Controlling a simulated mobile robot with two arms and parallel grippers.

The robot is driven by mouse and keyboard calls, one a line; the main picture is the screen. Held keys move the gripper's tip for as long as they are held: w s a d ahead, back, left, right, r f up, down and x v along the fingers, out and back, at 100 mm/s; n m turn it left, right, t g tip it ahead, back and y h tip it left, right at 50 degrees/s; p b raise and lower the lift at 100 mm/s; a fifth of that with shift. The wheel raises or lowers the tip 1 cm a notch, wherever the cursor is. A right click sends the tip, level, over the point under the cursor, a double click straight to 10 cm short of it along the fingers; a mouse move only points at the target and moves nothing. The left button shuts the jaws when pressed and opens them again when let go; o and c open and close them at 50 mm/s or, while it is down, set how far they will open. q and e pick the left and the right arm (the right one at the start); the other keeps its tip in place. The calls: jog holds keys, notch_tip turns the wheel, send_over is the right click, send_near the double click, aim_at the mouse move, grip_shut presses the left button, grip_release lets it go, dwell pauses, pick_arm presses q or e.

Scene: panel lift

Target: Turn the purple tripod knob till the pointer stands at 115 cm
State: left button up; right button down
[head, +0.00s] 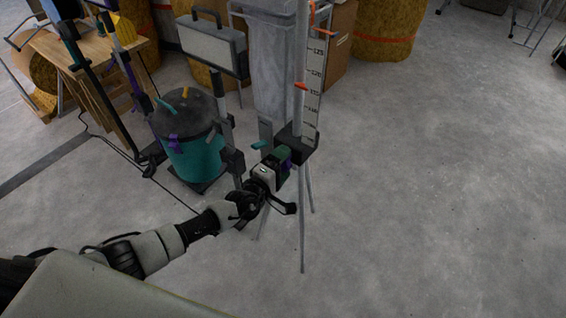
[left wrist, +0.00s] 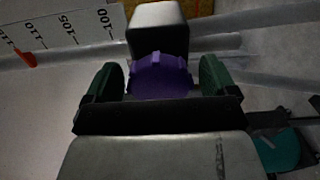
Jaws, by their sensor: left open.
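The tripod's purple knob (left wrist: 160,76) sits between the two green fingers of my left gripper (left wrist: 160,84) in the left wrist view. The fingers are open, one on each side, with small gaps apparent. In the head view the left gripper (head: 284,160) is at the tripod's black collar (head: 308,146), hiding most of the knob. The red pointer (head: 301,87) stands close to the 115 mark of the white scale (head: 314,75). My right gripper is out of view.
A teal canister (head: 193,158) stands left of the tripod, near my left arm. A work lamp (head: 211,47) is above it. Tripod legs (head: 302,230) spread below the collar. Straw bales (head: 385,30) stand at the back. Floor to the right is clear.

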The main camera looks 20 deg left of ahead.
pick_arm(q)
jog(key=p+v, duration=0.1)
jog(key=v, duration=0.9)
jog(key=shift+s, duration=0.25)
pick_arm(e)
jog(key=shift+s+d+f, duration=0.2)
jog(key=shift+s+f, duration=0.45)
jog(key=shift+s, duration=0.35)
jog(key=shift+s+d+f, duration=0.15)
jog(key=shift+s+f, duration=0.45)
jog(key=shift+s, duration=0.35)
pick_arm(q)
jog(key=shift+a, duration=0.1)
